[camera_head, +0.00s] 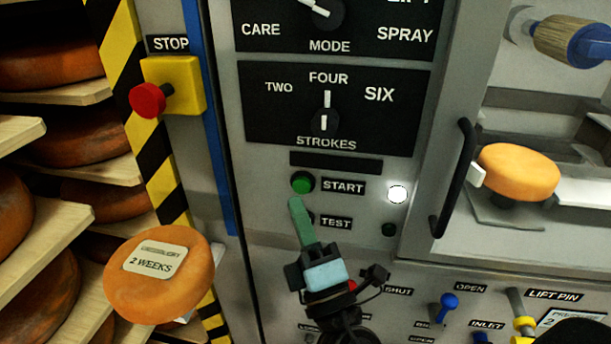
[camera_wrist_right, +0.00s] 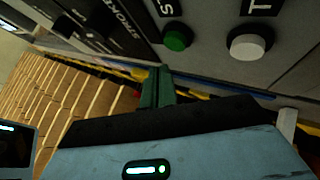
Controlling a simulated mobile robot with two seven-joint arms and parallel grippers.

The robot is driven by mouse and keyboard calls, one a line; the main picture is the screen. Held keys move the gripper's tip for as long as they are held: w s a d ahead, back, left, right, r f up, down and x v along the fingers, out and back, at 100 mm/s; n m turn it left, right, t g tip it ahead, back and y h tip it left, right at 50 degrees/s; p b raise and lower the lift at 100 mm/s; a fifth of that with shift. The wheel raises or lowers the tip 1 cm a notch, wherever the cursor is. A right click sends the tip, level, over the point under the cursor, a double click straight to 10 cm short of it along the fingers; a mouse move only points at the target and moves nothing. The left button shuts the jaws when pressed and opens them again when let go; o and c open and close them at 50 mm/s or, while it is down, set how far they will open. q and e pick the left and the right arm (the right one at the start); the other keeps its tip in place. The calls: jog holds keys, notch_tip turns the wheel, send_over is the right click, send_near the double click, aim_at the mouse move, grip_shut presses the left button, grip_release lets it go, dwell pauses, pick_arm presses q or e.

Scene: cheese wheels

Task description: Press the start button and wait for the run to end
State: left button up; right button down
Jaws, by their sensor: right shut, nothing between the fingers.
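The green start button (camera_head: 302,182) sits left of the START label (camera_head: 343,187) on the grey machine panel. It also shows in the right wrist view (camera_wrist_right: 177,40). My right gripper (camera_head: 296,204) is shut and empty, its green fingers pointing up just below the button. In the right wrist view the shut fingertips (camera_wrist_right: 157,72) appear below the green button, with a visible gap in the picture. They partly hide the button beside the TEST label (camera_head: 336,222); a pale button (camera_wrist_right: 249,42) shows in the wrist view. A round white lamp (camera_head: 397,194) is bright. My left gripper is not in view.
A red stop button (camera_head: 148,100) on a yellow box is at upper left. A cheese wheel labelled 2 WEEKS (camera_head: 187,284) is at lower left, near shelves of wheels. Right are a black handle (camera_head: 466,165), an orange wheel (camera_head: 520,172) in the chamber, and a blue lever (camera_head: 449,301).

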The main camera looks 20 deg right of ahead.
aim_at(302, 185)
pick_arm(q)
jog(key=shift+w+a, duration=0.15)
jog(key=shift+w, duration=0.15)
pick_arm(e)
jog(key=shift+w+d+r, duration=0.1)
jog(key=shift+w+d, duration=0.2)
jog(key=shift+w, duration=0.35)
jog(key=shift+d, duration=0.1)
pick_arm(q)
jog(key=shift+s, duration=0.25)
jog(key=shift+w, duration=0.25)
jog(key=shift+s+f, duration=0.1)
pick_arm(e)
jog(key=shift+w, duration=0.1)
dwell(0.6)
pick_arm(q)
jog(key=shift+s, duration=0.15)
pick_arm(e)
jog(key=shift+w+d, duration=0.2)
jog(key=shift+w, duration=0.05)
